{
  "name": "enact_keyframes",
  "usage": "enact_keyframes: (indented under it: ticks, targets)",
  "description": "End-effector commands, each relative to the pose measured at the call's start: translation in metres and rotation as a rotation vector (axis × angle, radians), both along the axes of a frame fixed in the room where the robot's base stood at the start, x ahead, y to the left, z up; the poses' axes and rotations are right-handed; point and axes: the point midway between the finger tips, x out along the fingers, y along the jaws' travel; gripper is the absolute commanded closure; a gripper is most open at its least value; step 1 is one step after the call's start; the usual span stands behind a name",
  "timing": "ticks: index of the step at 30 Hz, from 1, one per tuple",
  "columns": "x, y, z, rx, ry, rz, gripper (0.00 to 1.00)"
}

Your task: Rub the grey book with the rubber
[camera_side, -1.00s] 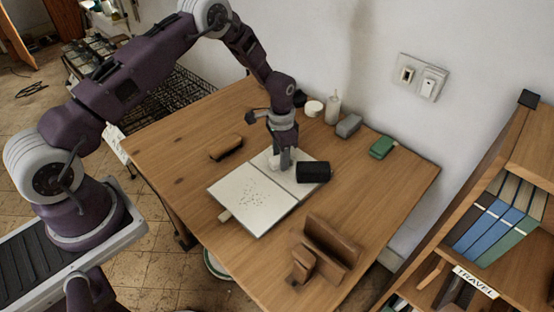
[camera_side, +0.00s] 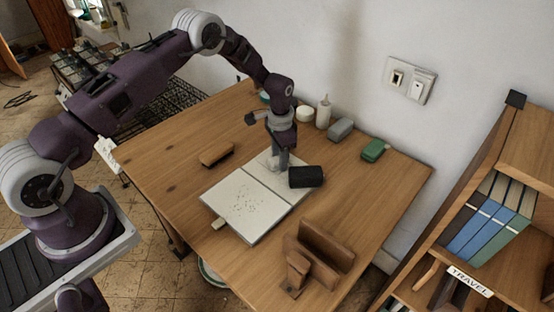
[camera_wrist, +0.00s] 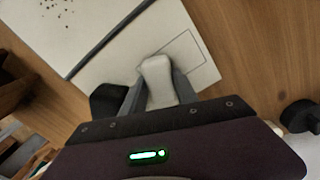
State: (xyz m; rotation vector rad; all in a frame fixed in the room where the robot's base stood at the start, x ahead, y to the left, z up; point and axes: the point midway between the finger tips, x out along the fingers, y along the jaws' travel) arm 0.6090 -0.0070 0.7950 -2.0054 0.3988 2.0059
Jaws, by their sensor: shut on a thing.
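The grey book (camera_side: 240,205) lies open on the table, pale pages up. Dark specks cover its left page in the side view; some also show at the wrist view's upper left. My gripper (camera_side: 282,165) points down over the far right page. It is shut on a whitish, rounded rubber (camera_wrist: 157,82), clear between the fingers in the wrist view. The rubber is over a thin outlined rectangle on that page (camera_wrist: 205,68). I cannot tell whether it touches the paper. In the side view my fingers mostly hide the rubber.
A black block (camera_side: 306,177) sits at the book's right edge, close to my gripper. A brown brush (camera_side: 216,154) lies left; a brown wooden stand (camera_side: 325,246) is at the front right. A bottle (camera_side: 323,113), grey block (camera_side: 340,130) and green block (camera_side: 374,150) line the back.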

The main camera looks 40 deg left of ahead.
Motion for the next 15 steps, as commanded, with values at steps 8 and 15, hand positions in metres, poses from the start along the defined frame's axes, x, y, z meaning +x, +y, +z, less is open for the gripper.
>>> enact_keyframes:
  ticks: [8, 15]
  targets:
    - [0.001, 0.0, 0.0, 0.0, -0.001, 0.0, 1.0]
    - [0.018, 0.0, -0.001, 0.0, -0.003, 0.0, 1.0]
